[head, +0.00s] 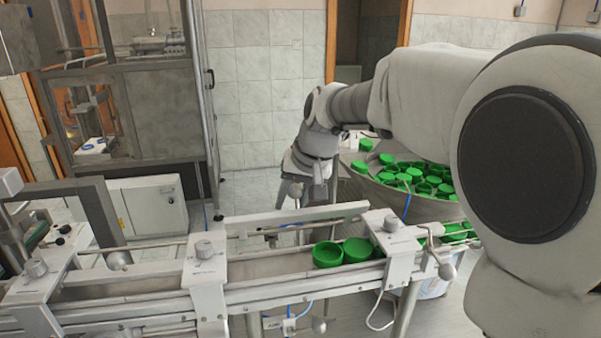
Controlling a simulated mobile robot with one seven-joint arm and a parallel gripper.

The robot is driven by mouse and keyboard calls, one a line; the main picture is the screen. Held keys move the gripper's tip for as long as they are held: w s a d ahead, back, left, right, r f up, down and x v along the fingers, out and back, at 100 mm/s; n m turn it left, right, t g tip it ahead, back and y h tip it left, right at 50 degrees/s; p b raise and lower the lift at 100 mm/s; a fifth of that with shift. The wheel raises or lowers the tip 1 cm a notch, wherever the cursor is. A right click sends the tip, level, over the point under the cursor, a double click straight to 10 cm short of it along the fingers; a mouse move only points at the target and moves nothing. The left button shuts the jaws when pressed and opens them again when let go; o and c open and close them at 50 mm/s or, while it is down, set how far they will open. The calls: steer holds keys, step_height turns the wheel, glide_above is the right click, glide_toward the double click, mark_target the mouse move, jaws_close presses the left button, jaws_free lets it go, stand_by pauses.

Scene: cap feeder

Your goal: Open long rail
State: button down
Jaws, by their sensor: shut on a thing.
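The long rail (335,212) is a pale grey bar along the far side of the conveyor (130,290), between two clamp brackets. It stands at a slight angle to the conveyor's line. My gripper (292,197) points down at the rail from the far side and is shut on it. The rail hides the ends of the fingers, so the exact contact is not visible.
Two green caps (327,254) sit in the conveyor channel beside the right bracket (390,235). The left bracket (205,255) stands across the channel. A round feeder bowl (440,208) of green caps is behind at right. A glass-sided machine (140,110) is at left.

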steer(key=shift+w+a+f+m+g+h+p, duration=0.15)
steer(key=shift+w+f+g+h, duration=0.3)
steer(key=shift+g, duration=0.9)
steer(key=shift+w+a+f+m+g+h+p, duration=0.15)
steer(key=shift+w+f+g, duration=0.45)
steer(key=shift+g, duration=0.7)
steer(key=shift+w+a+f+m+g+h+p, duration=0.1)
steer(key=shift+w+f+m+g+h+p, duration=0.15)
steer(key=shift+w+g, duration=0.8)
steer(key=shift+s+f+g, duration=0.1)
steer(key=shift+s+g, duration=0.25)
steer(key=shift+g, duration=0.05)
steer(key=c, duration=0.5)
jaws_free()
steer(key=shift+r, duration=0.2)
